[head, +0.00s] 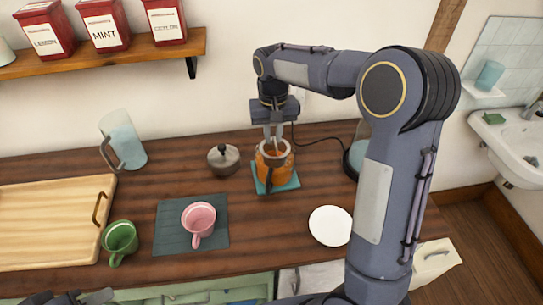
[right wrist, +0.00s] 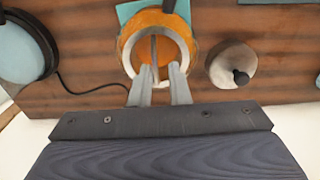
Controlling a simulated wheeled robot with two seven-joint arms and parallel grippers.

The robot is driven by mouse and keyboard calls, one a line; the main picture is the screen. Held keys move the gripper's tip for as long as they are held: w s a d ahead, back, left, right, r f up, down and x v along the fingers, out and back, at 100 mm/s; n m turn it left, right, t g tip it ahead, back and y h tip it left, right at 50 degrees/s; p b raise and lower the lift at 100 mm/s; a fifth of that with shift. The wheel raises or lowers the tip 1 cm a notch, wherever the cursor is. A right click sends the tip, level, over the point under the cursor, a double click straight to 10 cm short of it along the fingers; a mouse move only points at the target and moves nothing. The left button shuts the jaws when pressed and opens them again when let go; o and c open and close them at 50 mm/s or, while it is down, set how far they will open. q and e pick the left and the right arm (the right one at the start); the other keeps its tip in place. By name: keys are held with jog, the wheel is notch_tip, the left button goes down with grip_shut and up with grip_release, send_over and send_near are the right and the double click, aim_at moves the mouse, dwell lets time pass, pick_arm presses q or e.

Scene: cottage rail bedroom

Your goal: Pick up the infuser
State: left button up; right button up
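An orange pot (head: 270,172) with a pale rim stands on a small teal mat (head: 291,183) on the wooden counter. In the right wrist view, a thin dark bar, seemingly part of the infuser (right wrist: 154,52), shows inside the pale ring of the orange pot (right wrist: 180,32). My right gripper (head: 273,139) points down at the pot's mouth. Its fingers (right wrist: 160,72) stand a little apart, with a gap between them, near the bar's lower end. I see no grip on it. My left gripper (head: 85,298) shows only partly at the bottom left edge.
A lidded grey pot (head: 223,158) stands close left of the orange pot. A pink cup (head: 198,217) on a dark mat (head: 168,232), a green mug (head: 120,240), a wooden tray (head: 45,222) and a glass pitcher (head: 126,145) are further left. A white plate (head: 330,226) lies in front, right.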

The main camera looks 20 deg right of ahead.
jog(key=f, duration=0.3)
jog(key=f+p, duration=0.1)
jog(key=f, duration=0.1)
jog(key=shift+d+f, duration=0.1)
jog(key=shift+d, duration=0.15)
grip_shut()
